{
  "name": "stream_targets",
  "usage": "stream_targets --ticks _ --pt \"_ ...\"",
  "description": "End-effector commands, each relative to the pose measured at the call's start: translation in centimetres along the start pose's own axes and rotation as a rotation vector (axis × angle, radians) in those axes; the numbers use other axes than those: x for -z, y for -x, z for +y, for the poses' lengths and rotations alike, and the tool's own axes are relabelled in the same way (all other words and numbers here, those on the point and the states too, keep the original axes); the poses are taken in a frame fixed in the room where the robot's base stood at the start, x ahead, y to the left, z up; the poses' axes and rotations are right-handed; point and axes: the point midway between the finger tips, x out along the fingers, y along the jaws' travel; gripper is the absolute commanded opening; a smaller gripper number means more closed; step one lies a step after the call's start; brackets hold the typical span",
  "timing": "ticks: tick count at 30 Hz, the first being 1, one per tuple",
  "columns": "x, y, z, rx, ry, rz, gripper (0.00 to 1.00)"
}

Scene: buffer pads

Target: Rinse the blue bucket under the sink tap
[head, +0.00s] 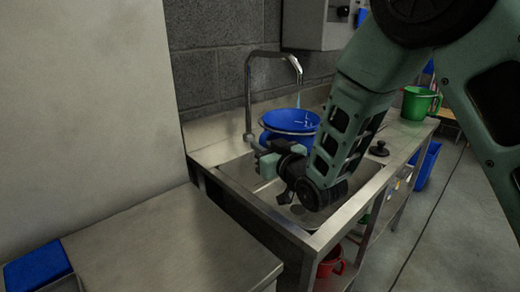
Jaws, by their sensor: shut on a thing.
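The blue bucket (291,123) is over the sink basin, upright or nearly so, with its open top facing up. The tap (249,92) arches above it, and its spout ends over the bucket's mouth. A thin pale blue streak of water (298,100) shows below the spout. My gripper (264,160) is at the near side of the bucket, shut on it. The fingertips and the exact hold are small and partly hidden. The sink basin (240,172) lies below, and my arm covers its right part.
A green bucket (419,103) and a black plug-like knob (379,149) stand on the counter to the right. A red jug (330,262) is on the shelf below. A blue bin (427,165) is beyond the counter.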

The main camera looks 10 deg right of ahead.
Motion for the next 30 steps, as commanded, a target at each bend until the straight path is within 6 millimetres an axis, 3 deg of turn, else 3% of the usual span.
stream_targets --ticks 30 --pt "-0.1 -7.6 8.2 -0.001 0.001 0.002 0.00"
